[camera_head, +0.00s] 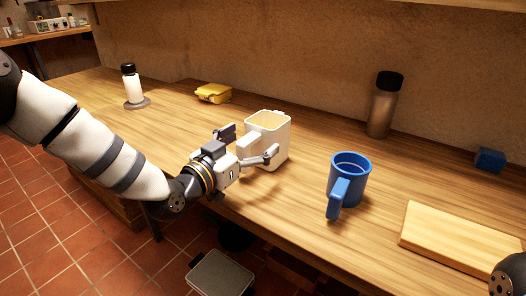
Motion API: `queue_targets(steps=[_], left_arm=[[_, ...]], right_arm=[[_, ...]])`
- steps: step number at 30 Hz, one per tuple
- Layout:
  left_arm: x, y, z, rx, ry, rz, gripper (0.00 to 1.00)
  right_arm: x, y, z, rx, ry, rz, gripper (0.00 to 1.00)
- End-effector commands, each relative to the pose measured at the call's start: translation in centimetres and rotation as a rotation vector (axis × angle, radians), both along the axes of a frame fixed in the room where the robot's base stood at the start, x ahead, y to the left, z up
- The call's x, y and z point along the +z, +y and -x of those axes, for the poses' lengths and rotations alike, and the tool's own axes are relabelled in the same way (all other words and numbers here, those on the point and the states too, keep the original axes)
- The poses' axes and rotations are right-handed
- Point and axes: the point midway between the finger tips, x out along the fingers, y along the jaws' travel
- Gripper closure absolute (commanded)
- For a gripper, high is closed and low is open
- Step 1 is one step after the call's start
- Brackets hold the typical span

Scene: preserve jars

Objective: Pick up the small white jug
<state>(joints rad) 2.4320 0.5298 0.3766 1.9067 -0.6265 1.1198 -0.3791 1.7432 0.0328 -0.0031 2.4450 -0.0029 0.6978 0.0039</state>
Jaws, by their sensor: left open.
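The small white jug (275,137) stands upright on the wooden counter near the middle of the view. Its top is open and its inside looks yellowish. My left gripper (254,148) is open at the jug's front left side. One finger shows at the left of the jug and the other in front of it, with the jug's handle side between them. I cannot tell whether the fingers touch it. My right gripper is not in view; only a dark piece of my right arm shows at the lower right edge.
A blue mug (347,181) stands right of the jug, with a wooden board (462,236) farther right. Behind are a dark bottle (383,105), a yellow object (213,93) and a blue block (489,160). A white, black-capped bottle (132,86) stands at left. The counter's front edge is close below.

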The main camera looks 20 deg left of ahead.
Motion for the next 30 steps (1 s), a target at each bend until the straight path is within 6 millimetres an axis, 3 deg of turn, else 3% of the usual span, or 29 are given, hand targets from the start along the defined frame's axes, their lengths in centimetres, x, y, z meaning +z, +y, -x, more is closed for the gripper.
queue_targets(steps=[5, 15, 17, 26, 30], left_arm=[[0.1, 0.0, 0.0, 0.0, 0.0, 0.0, 0.13], [0.0, 0.0, 0.0, 0.0, 0.0, 0.0, 0.9], [0.0, 0.0, 0.0, 0.0, 0.0, 0.0, 1.0], [0.3, 0.0, 0.0, 0.001, -0.005, 0.001, 1.0], [1.6, 0.0, 0.0, 0.001, -0.008, 0.001, 1.0]], right_arm=[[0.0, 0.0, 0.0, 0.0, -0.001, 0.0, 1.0], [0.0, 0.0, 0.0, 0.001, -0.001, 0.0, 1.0], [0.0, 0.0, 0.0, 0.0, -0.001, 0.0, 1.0], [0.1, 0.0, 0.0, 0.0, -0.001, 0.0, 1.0], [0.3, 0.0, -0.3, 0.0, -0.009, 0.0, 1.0]])
